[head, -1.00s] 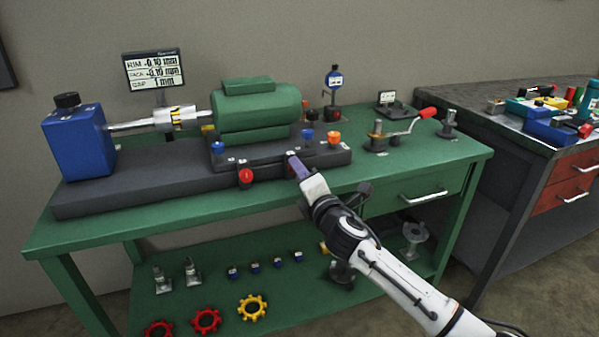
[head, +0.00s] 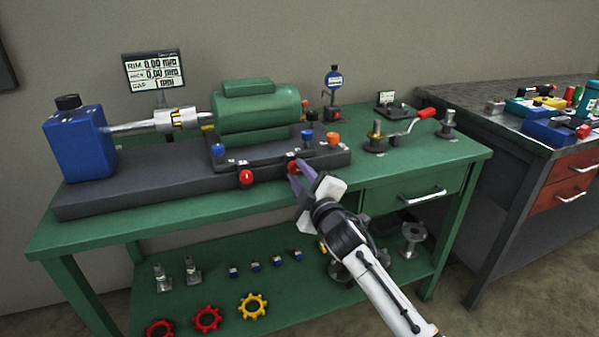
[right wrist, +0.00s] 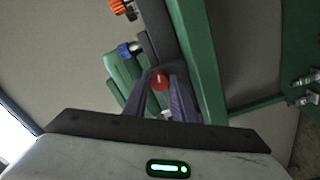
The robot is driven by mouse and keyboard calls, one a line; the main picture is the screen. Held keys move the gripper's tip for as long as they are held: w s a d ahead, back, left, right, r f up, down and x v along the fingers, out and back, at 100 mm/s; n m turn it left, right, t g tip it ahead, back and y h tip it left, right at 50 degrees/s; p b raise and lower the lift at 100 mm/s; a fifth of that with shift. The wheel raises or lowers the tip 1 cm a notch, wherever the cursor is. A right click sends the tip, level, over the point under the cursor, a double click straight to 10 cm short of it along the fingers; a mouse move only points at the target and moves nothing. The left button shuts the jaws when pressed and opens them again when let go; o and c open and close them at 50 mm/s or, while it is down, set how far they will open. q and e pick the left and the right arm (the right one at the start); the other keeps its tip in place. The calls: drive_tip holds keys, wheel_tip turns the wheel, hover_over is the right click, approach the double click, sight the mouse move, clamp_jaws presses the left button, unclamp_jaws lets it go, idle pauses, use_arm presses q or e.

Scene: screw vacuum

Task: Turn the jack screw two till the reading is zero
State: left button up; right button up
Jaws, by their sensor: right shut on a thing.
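Two red jack screw knobs stick out of the front of the dark machine base (head: 130,190): a left one (head: 246,177) and a right one (head: 292,166). My right gripper (head: 295,178) is shut on the right red knob, which shows between the purple fingers in the right wrist view (right wrist: 159,81). The display (head: 154,71) appears to read RIM 0.00 mm, a second line 0.00 mm and GAP 1 mm. The green motor (head: 256,108) sits on the base, joined by a coupling (head: 176,119) to the blue unit (head: 79,143). My left gripper is out of view.
A red-handled crank (head: 405,131) and a dial gauge (head: 334,82) are on the green bench (head: 175,213). The lower shelf holds small parts. A grey bench stands at right.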

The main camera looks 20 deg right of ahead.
drive_tip(key=shift+f+m+p, duration=0.1)
drive_tip(key=shift+m+p, duration=0.2)
drive_tip(key=shift+m, duration=1)
drive_tip(key=o, duration=1)
drive_tip(key=shift+o, duration=0.2)
drive_tip(key=s+p, duration=0.1)
drive_tip(key=s, duration=0.9)
drive_tip(key=shift+s+d, duration=0.15)
